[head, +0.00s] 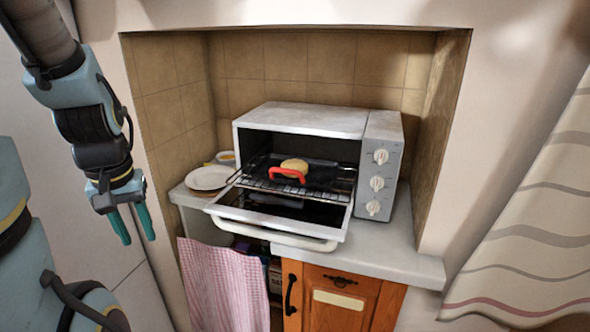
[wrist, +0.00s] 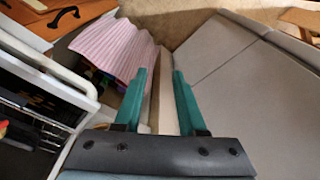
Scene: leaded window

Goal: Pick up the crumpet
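The crumpet (head: 295,165) is a small, round, pale golden piece on the rack (head: 262,180) of the toaster oven (head: 300,122). A red-handled item (head: 287,175) sits at its front edge; I cannot tell whether they touch. The oven door (head: 280,213) is folded down open. My gripper (head: 133,226) hangs at the left, pointing down, well apart from the oven. Its two green fingers are spread with nothing between them, as the wrist view also shows (wrist: 160,98). The crumpet is not clearly visible in the wrist view.
A white plate (head: 209,178) and a small bowl (head: 226,157) stand on the counter left of the oven. A pink cloth (head: 224,285) hangs below the counter. The tiled alcove walls close in the oven's sides and back. A curtain (head: 540,225) hangs at the right.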

